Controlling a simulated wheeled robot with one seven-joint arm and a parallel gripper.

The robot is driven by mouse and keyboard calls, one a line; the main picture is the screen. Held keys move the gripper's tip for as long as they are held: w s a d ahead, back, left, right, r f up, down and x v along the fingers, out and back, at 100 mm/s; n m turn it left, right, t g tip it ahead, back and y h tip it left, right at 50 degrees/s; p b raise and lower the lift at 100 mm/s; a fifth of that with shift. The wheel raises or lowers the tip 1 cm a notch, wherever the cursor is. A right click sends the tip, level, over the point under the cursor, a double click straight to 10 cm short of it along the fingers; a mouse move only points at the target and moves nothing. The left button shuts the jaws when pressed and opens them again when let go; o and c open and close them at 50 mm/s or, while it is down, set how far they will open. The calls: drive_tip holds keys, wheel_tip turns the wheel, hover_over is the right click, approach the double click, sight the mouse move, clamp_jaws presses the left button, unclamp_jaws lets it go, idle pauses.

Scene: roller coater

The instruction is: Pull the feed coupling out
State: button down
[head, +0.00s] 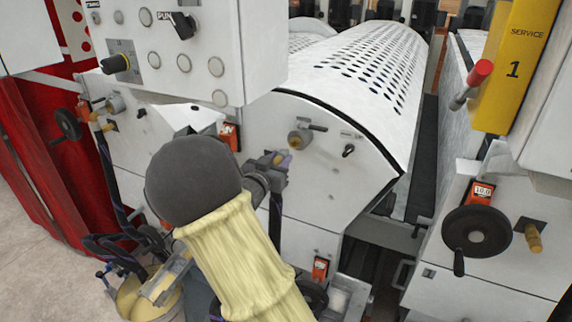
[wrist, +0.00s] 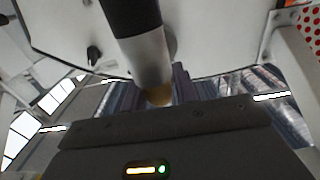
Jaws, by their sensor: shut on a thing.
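My gripper (head: 275,162) is at the front end panel of the white roller unit, shut on the feed coupling (head: 284,158). Only a small yellowish part of the coupling shows between the jaws in the head view. In the wrist view the coupling (wrist: 150,60) appears as a grey metal sleeve with a black end and a brass tip, in front of the gripper body. A brass port (head: 298,139) with a small dark lever sits on the panel, just up and right of the jaws. I cannot tell whether the coupling still touches it.
A black knob (head: 348,151) is right of the port. A perforated white cover (head: 355,60) lies above. A control box (head: 185,45) overhangs at upper left. A handwheel (head: 476,237) and yellow service post (head: 512,65) stand at right. A bucket (head: 150,300) and hoses are low at left.

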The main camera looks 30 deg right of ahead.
drive_tip(key=shift+s+a, duration=0.1)
drive_tip(key=shift+a, duration=0.05)
idle(0.3)
drive_tip(key=v, duration=0.2)
drive_tip(key=shift+s+a+p, duration=0.3)
idle(0.4)
